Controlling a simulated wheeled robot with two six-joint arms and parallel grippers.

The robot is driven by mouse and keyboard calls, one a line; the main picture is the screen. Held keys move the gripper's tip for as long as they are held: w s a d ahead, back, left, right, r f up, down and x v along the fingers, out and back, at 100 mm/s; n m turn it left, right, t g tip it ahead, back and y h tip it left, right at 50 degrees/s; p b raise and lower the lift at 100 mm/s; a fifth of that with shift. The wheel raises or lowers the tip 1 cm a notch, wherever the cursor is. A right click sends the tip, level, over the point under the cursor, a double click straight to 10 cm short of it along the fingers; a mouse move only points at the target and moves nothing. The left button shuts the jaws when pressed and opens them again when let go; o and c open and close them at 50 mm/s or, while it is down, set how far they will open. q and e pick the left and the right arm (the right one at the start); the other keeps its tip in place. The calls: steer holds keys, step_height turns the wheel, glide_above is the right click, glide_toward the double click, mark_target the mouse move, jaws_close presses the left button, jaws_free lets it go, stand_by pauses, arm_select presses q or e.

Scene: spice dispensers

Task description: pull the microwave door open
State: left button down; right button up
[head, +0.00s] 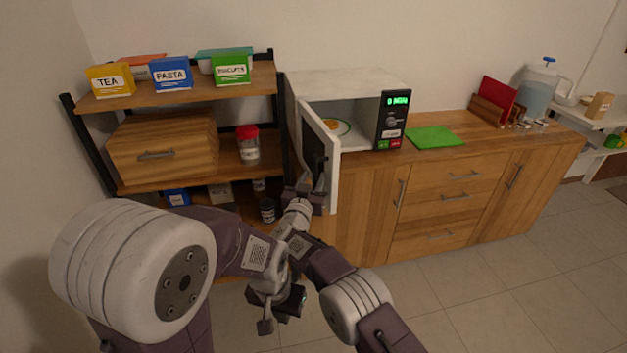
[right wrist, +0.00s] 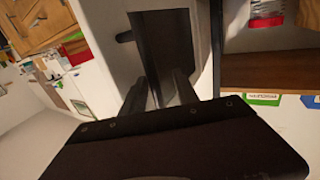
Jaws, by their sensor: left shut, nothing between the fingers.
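The white microwave (head: 345,84) stands on the wooden counter with its door (head: 332,150) swung well out toward me. Its cavity is in view, with a green and yellow round plate inside. My right gripper (head: 313,182) is beside the door's outer face, low near its dark panel and handle. In the right wrist view its two fingers (right wrist: 162,92) are apart in front of the door's dark panel (right wrist: 166,50), with nothing seen between them. Whether they touch the door is unclear. My left gripper (head: 266,325) is lower, shut and empty, away from the microwave.
A shelf rack (head: 180,105) with boxes and a red-lidded jar (head: 247,146) stands close left of the door. A green mat (head: 434,137) lies right of the microwave. The counter front and tiled floor (head: 480,290) are clear.

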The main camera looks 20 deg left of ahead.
mark_target(315, 168)
steer(key=r, duration=0.4)
steer(key=shift+d+r, duration=0.2)
steer(key=shift+d, duration=0.15)
steer(key=d+r, duration=0.1)
steer(key=d, duration=0.2)
steer(key=d+r, duration=0.1)
steer(key=shift+d+r, duration=0.15)
steer(key=shift+r, duration=0.15)
steer(key=s+d+r, duration=0.2)
steer(key=d+r, duration=0.2)
steer(key=d, duration=0.2)
steer(key=shift+s+d, duration=0.25)
steer(key=shift+s, duration=0.05)
